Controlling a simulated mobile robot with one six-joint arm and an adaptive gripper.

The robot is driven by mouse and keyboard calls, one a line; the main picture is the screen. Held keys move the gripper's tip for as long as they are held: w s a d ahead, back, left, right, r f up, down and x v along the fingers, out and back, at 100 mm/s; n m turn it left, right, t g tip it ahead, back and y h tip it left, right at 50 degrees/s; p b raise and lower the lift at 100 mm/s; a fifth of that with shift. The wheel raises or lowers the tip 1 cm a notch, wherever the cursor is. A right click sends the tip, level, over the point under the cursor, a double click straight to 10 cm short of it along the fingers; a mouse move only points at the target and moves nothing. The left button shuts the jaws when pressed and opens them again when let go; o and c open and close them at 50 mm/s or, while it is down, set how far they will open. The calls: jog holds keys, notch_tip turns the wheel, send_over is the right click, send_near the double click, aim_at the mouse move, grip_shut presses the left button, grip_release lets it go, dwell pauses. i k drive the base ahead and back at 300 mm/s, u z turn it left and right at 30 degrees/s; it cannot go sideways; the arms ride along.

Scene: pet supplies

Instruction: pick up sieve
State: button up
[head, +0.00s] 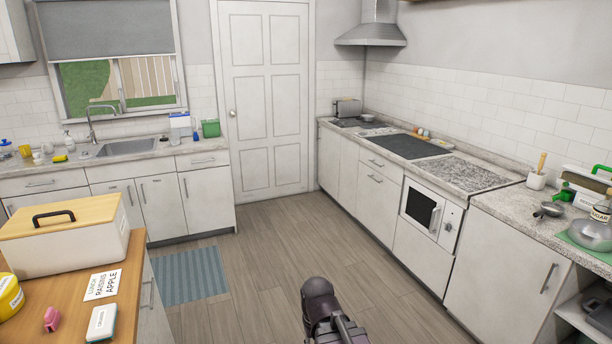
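A small grey metal utensil with a short handle (548,209) lies on the right counter, near its front edge. It may be the sieve, but it is too small to tell for sure. A larger round metal bowl-shaped thing (590,235) sits on a green mat just right of it, close to the picture's right edge. A dark part of my arm rises from the bottom middle of the head view, over the floor and well apart from the counter. My gripper's fingers do not show.
A wooden-topped island (128,300) stands at the lower left, bearing a white box with a wooden lid (70,245). The floor (270,240) between island and right counter is clear, with a blue mat (190,276).

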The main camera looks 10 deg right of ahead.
aim_at(550, 208)
jog(key=z, duration=0.15)
jog(key=i, duration=0.8)
jog(key=z, duration=0.45)
jog(key=i, duration=0.8)
jog(key=z, duration=0.9)
jog(key=i, duration=0.5)
jog(key=z, duration=0.75)
jog(key=i, duration=0.85)
jog(key=z, duration=0.45)
